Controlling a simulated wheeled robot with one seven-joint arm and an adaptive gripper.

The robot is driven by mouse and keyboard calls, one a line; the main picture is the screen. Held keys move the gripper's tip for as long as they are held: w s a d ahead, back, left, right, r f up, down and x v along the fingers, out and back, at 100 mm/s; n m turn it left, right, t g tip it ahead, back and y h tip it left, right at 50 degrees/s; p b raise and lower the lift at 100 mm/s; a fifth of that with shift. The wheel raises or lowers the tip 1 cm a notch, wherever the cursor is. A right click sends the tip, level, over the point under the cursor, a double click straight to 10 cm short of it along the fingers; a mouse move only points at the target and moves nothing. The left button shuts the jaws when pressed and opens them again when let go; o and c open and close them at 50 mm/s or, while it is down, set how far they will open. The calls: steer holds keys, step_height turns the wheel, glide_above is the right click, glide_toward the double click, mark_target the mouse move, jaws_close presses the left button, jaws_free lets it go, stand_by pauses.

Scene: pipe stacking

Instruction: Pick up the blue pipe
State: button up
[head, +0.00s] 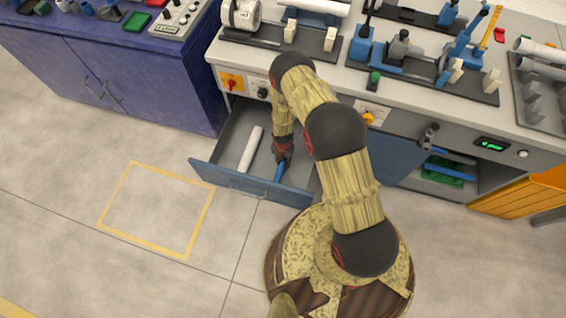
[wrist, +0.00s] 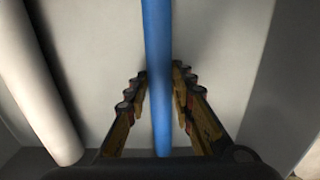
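The blue pipe (wrist: 158,60) runs lengthwise down the middle of the wrist view. In the head view, part of the blue pipe (head: 279,172) shows in the open drawer, and my gripper covers the rest. My gripper (wrist: 160,72) reaches down into the drawer, with one finger on each side of the blue pipe. Both fingertips are very close to its sides. I cannot tell whether they press on it. The gripper in the head view (head: 281,155) is small and dark.
A white pipe (head: 251,149) lies in the drawer left of the blue pipe, and also shows in the wrist view (wrist: 38,85). The drawer front (head: 250,187) and side walls surround the gripper closely. The workbench (head: 345,78) with fixtures stands behind. The floor at left is clear.

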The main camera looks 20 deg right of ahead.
jaws_close()
